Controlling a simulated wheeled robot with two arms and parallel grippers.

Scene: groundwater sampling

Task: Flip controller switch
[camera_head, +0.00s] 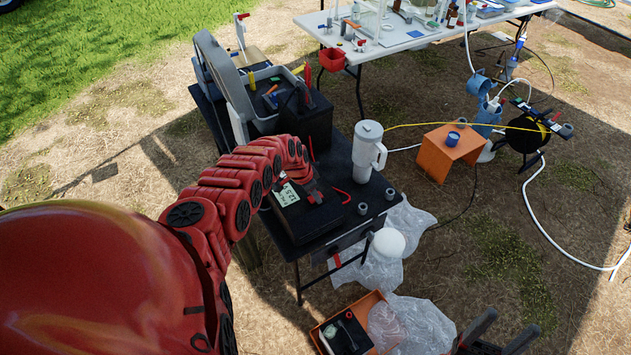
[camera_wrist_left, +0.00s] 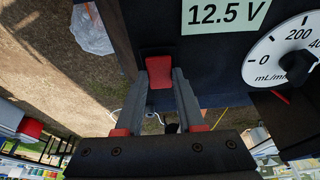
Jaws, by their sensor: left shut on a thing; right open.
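The controller (camera_head: 312,222) is a black box on the small black table, with a pale label reading 12.5 V (camera_wrist_left: 227,14) and a round white dial (camera_wrist_left: 285,55) marked mL/min. Its red rocker switch (camera_wrist_left: 160,72) sits in a black recess in the left wrist view. My left gripper (camera_wrist_left: 161,88) has its two fingertips at either side of the switch and is shut on it. In the head view my left gripper (camera_head: 308,190) is at the controller's top, and the switch is hidden there. My right gripper (camera_head: 496,338) is open and empty at the bottom right, apart from the table.
A white tumbler with a handle (camera_head: 367,152) stands on the table behind the controller. A black toolbox (camera_head: 305,120) is at the back left. A white long table (camera_head: 420,35), an orange stand (camera_head: 449,152) and a hose reel (camera_head: 527,128) are beyond. An orange crate (camera_head: 322,337) lies below.

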